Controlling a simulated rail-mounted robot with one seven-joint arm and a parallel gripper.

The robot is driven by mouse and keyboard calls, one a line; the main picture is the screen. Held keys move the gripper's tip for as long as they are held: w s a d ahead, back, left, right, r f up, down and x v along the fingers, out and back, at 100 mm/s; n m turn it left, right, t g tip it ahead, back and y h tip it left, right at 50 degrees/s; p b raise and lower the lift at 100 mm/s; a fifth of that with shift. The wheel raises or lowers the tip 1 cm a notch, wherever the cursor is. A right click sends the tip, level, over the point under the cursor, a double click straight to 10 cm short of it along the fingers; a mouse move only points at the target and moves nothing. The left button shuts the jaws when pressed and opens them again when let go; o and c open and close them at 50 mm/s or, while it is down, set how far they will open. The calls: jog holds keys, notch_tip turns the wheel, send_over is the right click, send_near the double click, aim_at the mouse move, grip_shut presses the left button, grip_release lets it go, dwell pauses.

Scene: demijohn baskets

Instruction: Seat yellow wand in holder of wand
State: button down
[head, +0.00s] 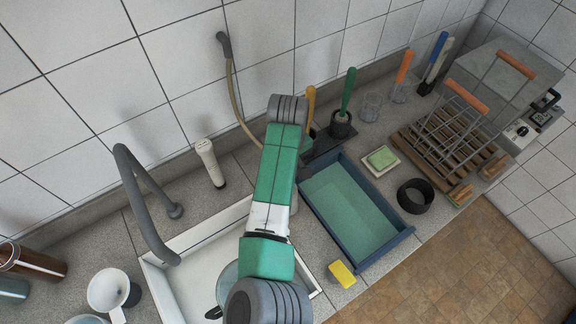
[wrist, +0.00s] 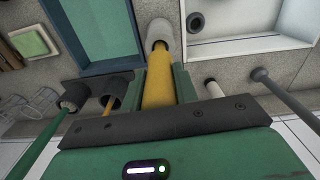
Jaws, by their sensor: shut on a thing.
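In the wrist view my gripper (wrist: 161,78) is shut on the yellow wand (wrist: 158,92). Its pale grey end (wrist: 160,34) points away from the palm, over the counter between the blue tray and the sink. A dark holder cup (wrist: 117,86) is left of the wand, apart from it. A thin yellow handle (wrist: 108,105) shows at that cup; its far part is hidden by my gripper. In the head view my arm hides the gripper, and a yellow handle (head: 310,98) shows beside the arm near the wall.
A green-handled brush (head: 348,92) stands in a dark cup (head: 341,125) near the wall. A blue tray (head: 400,238) lies right of my arm and a white sink (head: 172,262) lies left. A grey faucet (head: 135,190) arches over the sink. A yellow sponge (head: 342,274) lies near the front edge.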

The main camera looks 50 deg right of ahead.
jog(key=shift+f+b, duration=0.7)
jog(key=shift+f, duration=1.05)
jog(key=c, duration=1)
grip_release()
notch_tip(320, 180, up, 8)
jog(key=shift+f, duration=0.1)
